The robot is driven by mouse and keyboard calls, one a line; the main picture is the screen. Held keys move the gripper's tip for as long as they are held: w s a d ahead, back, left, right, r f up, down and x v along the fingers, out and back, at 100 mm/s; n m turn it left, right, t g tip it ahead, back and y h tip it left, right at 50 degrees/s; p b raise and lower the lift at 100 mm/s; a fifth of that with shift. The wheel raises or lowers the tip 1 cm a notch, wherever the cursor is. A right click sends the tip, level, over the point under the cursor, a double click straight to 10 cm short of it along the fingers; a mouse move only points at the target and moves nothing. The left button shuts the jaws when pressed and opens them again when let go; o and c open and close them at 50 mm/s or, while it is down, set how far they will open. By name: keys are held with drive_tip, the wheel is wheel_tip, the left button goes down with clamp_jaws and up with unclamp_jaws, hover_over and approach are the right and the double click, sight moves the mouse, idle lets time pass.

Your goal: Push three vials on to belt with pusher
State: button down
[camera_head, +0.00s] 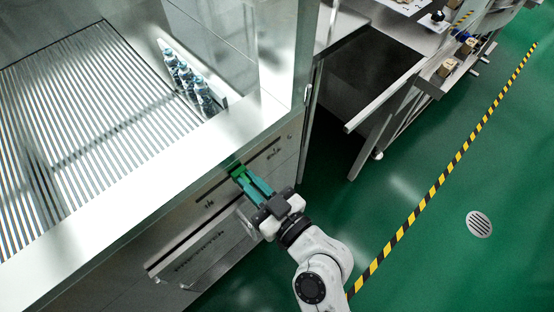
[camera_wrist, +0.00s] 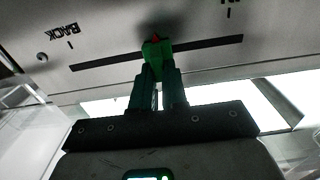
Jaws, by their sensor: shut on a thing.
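My gripper (camera_head: 247,180) is shut on a green pusher handle (camera_head: 236,170) at the front panel of the washer. In the wrist view the green handle (camera_wrist: 156,58), with a small red tip, sits between my gripper's fingers (camera_wrist: 158,80). It stands at a dark slot (camera_wrist: 205,48), roughly midway along it, with "BACK" printed near the slot's left end. Several clear vials with bluish tops (camera_head: 190,82) stand in a row behind the glass, at the right edge of the slatted belt (camera_head: 95,110). A pale bar (camera_head: 190,58) runs along their right side.
A clear tray-like box (camera_head: 205,255) juts from the washer front, left of my gripper. The steel front ledge (camera_head: 150,185) lies above the panel. A steel frame and bench (camera_head: 385,95) stand at right. Green floor (camera_head: 440,240) is open at lower right, crossed by yellow-black tape.

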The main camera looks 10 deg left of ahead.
drive_tip(key=s+a+p, duration=0.1)
drive_tip(key=s+a, duration=0.1)
drive_tip(key=s, duration=0.1)
drive_tip(key=s+a+p, duration=0.1)
drive_tip(key=s+a, duration=0.2)
drive_tip(key=shift+s+a+r, duration=0.1)
drive_tip(key=shift+s, duration=0.1)
drive_tip(key=c, duration=1.2)
unclamp_jaws()
drive_tip(key=shift+o, duration=0.2)
drive_tip(key=shift+s+d+f, duration=0.2)
drive_tip(key=shift+s+d, duration=0.1)
drive_tip(key=shift+d, duration=0.05)
drive_tip(key=b+v, duration=0.4)
drive_tip(key=v, duration=0.6)
drive_tip(key=shift+w+r, duration=0.1)
drive_tip(key=shift+r, duration=0.05)
